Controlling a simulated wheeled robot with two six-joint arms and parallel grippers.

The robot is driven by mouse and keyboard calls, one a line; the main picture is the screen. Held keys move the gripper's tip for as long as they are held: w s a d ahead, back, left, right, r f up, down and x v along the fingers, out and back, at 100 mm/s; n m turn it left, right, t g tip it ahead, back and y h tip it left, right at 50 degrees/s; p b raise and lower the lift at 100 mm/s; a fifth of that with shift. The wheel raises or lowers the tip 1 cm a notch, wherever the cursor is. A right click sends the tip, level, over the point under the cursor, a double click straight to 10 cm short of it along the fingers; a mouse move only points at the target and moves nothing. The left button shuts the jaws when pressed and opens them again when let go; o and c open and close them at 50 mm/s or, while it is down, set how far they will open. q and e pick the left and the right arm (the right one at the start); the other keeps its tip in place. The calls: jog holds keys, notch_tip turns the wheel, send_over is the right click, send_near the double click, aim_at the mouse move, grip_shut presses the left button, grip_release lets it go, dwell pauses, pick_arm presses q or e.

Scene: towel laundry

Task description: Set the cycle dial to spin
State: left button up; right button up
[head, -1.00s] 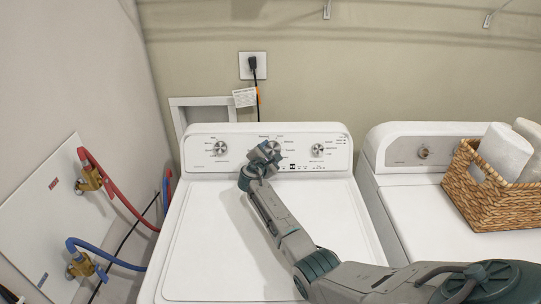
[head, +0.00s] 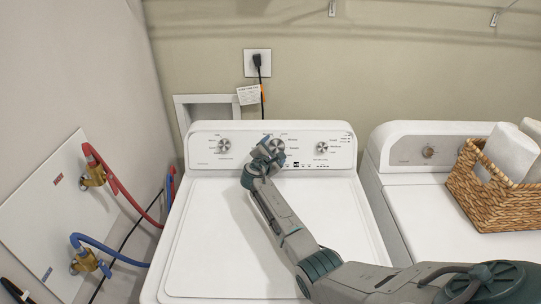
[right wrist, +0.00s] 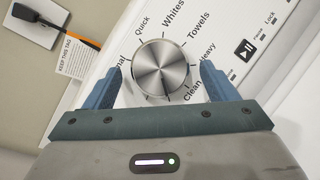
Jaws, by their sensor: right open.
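The washer's middle dial (head: 278,145) is a round silver knob on the white control panel. In the right wrist view the cycle dial (right wrist: 160,66) is ringed by labels I can read as Quick, Whites, Towels, Heavy and Clean. A label at the left is partly hidden, and I see no spin label. My right gripper (head: 269,149) is at this dial. In the right wrist view its blue fingers (right wrist: 160,72) are open, one on each side of the knob, with gaps visible. The dial's exact setting is hard to tell. My left gripper is not in view.
The panel has a left knob (head: 224,146) and a right knob (head: 323,148). A dryer (head: 420,205) with a wicker basket (head: 495,200) of towels stands at the right. Red (head: 120,185) and blue (head: 110,256) hoses are at the left. The washer lid (head: 215,240) is clear except for my arm.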

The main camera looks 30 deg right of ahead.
jog(key=b+v, duration=0.2)
jog(key=v, duration=0.8)
jog(key=shift+s+a+b, duration=0.2)
jog(key=shift+b, duration=0.15)
